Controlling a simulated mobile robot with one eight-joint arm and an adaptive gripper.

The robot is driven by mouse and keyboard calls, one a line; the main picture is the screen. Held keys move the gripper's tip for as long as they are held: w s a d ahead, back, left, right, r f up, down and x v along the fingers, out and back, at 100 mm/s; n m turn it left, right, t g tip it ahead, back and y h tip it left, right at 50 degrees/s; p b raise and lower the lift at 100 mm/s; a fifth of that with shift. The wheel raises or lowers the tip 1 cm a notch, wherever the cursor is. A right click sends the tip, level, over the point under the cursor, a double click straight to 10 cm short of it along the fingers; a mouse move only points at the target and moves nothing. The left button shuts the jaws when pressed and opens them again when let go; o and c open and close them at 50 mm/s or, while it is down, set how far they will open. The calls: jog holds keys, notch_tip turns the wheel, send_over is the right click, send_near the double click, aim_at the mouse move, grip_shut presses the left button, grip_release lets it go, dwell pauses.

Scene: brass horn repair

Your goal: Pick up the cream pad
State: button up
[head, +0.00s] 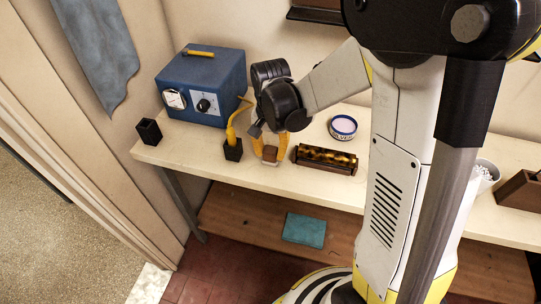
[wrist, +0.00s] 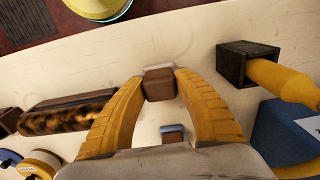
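The cream pad (wrist: 158,83) is a small brown block with a pale cream-grey layer along its far edge in the wrist view. It sits between the tips of my gripper's yellow fingers (wrist: 159,78), which appear to touch it on both sides. In the head view the brown block (head: 270,153) shows between the fingers of my gripper (head: 270,157), low over the bench. I cannot tell whether it rests on the bench or is slightly raised. A second small block with a blue layer (wrist: 172,133) lies nearer my palm, partly hidden by it.
The pale bench (head: 185,150) holds a dark holder (head: 233,151) with a yellow-handled tool to the left and a tortoiseshell-patterned piece (head: 326,159) to the right. A round tin (head: 343,128), a blue meter box (head: 201,86) and a small black cup (head: 149,131) stand around them.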

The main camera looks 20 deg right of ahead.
aim_at(271, 149)
jog(key=shift+c, duration=0.6)
jog(key=shift+r, duration=0.2)
grip_shut()
jog(key=shift+r+p, duration=0.35)
jog(key=shift+r, duration=0.05)
notch_tip(271, 149, up, 3)
jog(key=shift+p, duration=0.8)
jog(key=s+d+r+p, duration=0.1)
jog(key=d+r, duration=0.1)
jog(key=d, duration=0.1)
jog(key=s+d+r+p, duration=0.1)
jog(key=d+r, duration=0.1)
jog(key=d, duration=0.2)
jog(key=s+d+r+p, duration=0.2)
jog(key=d, duration=0.2)
jog(key=shift+s+r, duration=0.1)
jog(key=shift+r, duration=0.3)
